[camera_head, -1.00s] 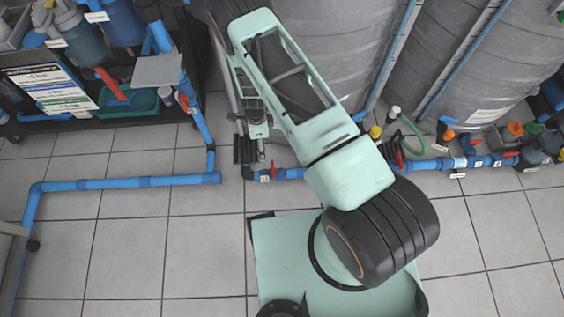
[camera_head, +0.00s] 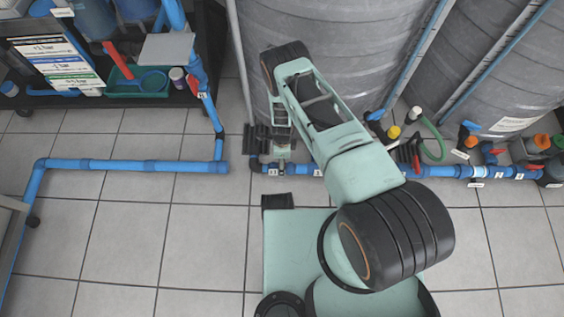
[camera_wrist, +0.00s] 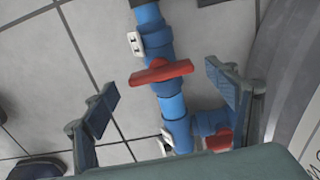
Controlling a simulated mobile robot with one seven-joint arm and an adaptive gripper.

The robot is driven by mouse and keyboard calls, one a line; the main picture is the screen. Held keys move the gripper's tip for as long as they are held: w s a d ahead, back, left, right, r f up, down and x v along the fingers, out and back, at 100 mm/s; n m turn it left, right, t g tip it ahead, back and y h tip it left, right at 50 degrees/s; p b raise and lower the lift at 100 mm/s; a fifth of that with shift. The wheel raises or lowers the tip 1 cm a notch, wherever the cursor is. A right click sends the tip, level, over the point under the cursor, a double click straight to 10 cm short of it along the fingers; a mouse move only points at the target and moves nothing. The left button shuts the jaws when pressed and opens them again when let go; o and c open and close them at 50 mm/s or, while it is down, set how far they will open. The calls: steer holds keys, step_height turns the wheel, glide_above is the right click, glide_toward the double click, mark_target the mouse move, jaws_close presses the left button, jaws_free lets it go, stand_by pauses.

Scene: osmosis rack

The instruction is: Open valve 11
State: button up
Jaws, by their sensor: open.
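In the wrist view, a red valve handle (camera_wrist: 161,72) sits crosswise on a blue pipe (camera_wrist: 151,30), between the spread fingers of my gripper (camera_wrist: 160,88) in the picture. My gripper is open and holds nothing; neither finger visibly touches the handle. A second red handle (camera_wrist: 219,140) is on a side branch near the right finger, partly hidden by my gripper body. White labels are on the pipe, but their numbers are not legible, so I cannot tell which is valve 11. In the head view, my gripper (camera_head: 282,160) is over the floor pipe (camera_head: 306,170) and covers part of it.
Large grey tanks (camera_head: 325,55) stand close behind the pipe. More valves (camera_head: 487,155) are along the pipe at right. A black shelf rack (camera_head: 110,102) with a green tray (camera_head: 137,82) stands at upper left. The tiled floor (camera_head: 150,225) at lower left is clear.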

steer(key=shift+f, duration=0.7)
steer(key=c, duration=1.2)
